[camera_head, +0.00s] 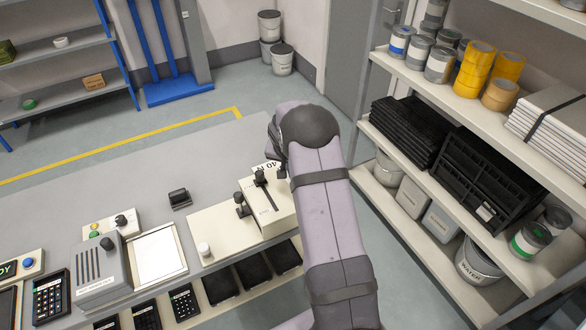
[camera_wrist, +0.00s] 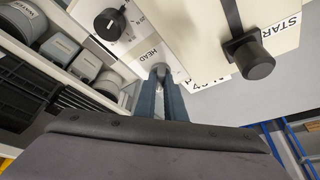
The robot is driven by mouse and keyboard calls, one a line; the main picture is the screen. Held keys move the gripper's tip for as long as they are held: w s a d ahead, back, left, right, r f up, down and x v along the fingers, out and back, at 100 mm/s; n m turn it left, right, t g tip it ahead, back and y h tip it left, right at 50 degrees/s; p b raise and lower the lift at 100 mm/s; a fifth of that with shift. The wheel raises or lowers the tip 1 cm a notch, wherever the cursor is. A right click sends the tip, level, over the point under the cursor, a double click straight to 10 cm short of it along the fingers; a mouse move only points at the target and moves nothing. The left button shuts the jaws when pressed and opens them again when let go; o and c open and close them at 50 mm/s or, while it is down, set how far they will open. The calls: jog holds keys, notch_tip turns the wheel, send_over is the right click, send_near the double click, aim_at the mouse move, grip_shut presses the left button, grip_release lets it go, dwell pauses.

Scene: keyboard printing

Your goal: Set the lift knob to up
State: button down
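The cream press unit (camera_head: 278,208) stands on the bench, with several black knobs on it. In the wrist view a black dial knob (camera_wrist: 109,25) sits on a pale face with small numbers, at the upper left. A black cylindrical knob (camera_wrist: 253,60) stands on a slotted face near the word START. No label that reads as lift is legible. My gripper (camera_wrist: 160,80) has its two blue-grey fingers close together beside the word HEAD. A small grey rounded thing (camera_wrist: 158,70) shows at the fingertips. I cannot tell whether they hold it. In the head view my arm hides the fingers.
A control box (camera_head: 112,222) with coloured buttons and a knob stands left on the bench. A white-topped frame (camera_head: 159,255) and several dark trays (camera_head: 220,287) lie along the front. A shelf rack (camera_head: 375,125) stands close on the right. The bench behind is mostly clear.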

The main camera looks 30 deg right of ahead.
jog(key=shift+p, duration=0.3)
jog(key=shift+s+d+n+y+p, duration=0.1)
jog(key=shift+n+y+p, duration=0.4)
jog(key=shift+n+p, duration=0.75)
jog(key=n+y+b, duration=0.1)
jog(key=n, duration=0.2)
jog(key=shift+f+t, duration=0.2)
jog(key=shift+t, duration=0.2)
jog(key=n+b, duration=0.1)
jog(key=b, duration=0.1)
jog(key=n+y+b, duration=0.1)
jog(key=n+b, duration=0.1)
jog(key=b, duration=0.1)
jog(key=n+b, duration=0.1)
jog(key=b, duration=0.1)
jog(key=shift+d+f+y+b, duration=0.25)
jog(key=shift+f+y+b, duration=0.05)
jog(key=shift+f+b, duration=0.05)
jog(key=n+b, duration=0.2)
jog(key=shift+r+y+b, duration=0.1)
jog(key=shift+y+b, duration=0.2)
jog(key=shift+y, duration=0.1)
jog(key=n+y+b, duration=0.1)
jog(key=n, duration=0.2)
jog(key=shift+d+r+b, duration=0.1)
jog(key=shift+r+b, duration=0.05)
jog(key=shift+b, duration=0.2)
jog(key=shift+r+n+g+y, duration=0.15)
jog(key=shift+n+g+y, duration=0.4)
jog(key=shift+n, duration=1.1)
